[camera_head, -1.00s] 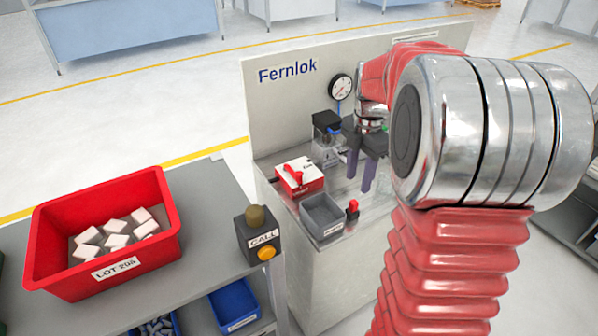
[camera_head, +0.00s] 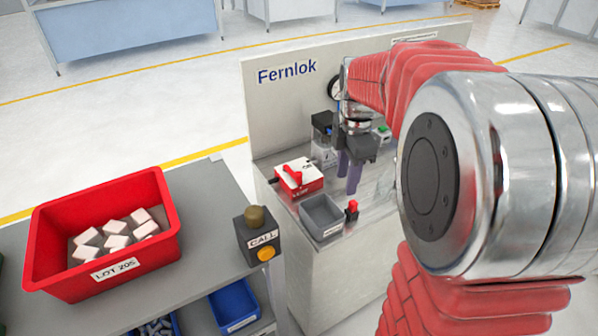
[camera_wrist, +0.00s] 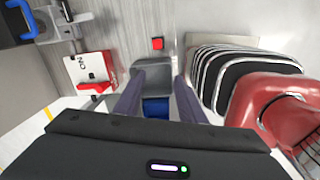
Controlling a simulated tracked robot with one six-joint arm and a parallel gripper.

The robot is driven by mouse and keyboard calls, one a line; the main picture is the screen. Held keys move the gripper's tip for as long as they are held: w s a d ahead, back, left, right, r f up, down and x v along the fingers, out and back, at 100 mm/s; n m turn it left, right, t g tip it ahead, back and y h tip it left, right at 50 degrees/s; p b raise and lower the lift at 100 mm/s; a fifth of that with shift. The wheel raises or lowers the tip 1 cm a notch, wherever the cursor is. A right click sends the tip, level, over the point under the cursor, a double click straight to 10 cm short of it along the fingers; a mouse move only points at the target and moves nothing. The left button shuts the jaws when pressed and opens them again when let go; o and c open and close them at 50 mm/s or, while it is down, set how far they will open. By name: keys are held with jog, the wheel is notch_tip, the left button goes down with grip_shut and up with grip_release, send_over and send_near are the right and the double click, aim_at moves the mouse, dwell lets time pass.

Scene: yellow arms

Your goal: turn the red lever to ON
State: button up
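The red lever (camera_head: 292,174) sits on top of a white and red box (camera_head: 312,184) on the metal bench. Its handle points up and left in the head view, apart from the label at the box's right back. In the wrist view the lever (camera_wrist: 94,88) lies left of my fingers, and the label reads ON. My gripper (camera_head: 348,186) is to the right of the box, fingers pointing down, touching nothing that I can see. The wrist view shows its two fingers (camera_wrist: 158,84) apart with nothing held between them.
A grey bin (camera_head: 322,216) and a red-topped knob (camera_head: 352,210) stand in front of the box. A clear-fronted machine (camera_head: 324,140) stands behind it. The back panel (camera_head: 290,100) bounds the bench. A call button box (camera_head: 257,237) and red crate (camera_head: 165,225) are at left.

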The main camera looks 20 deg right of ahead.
jog(key=s+a+r+m+t, duration=0.1)
jog(key=s+a+m+t, duration=0.1)
jog(key=s+a+m, duration=0.5)
jog(key=s+a+r+m+t, duration=0.2)
jog(key=s+a+m, duration=0.6)
jog(key=a+m, duration=0.1)
jog(key=shift+s+a+r+m+t, duration=0.2)
jog(key=shift+a+r+m+t, duration=0.15)
jog(key=shift+a, duration=0.55)
jog(key=shift+f, duration=0.1)
jog(key=shift+c, duration=0.6)
jog(key=shift+a, duration=0.1)
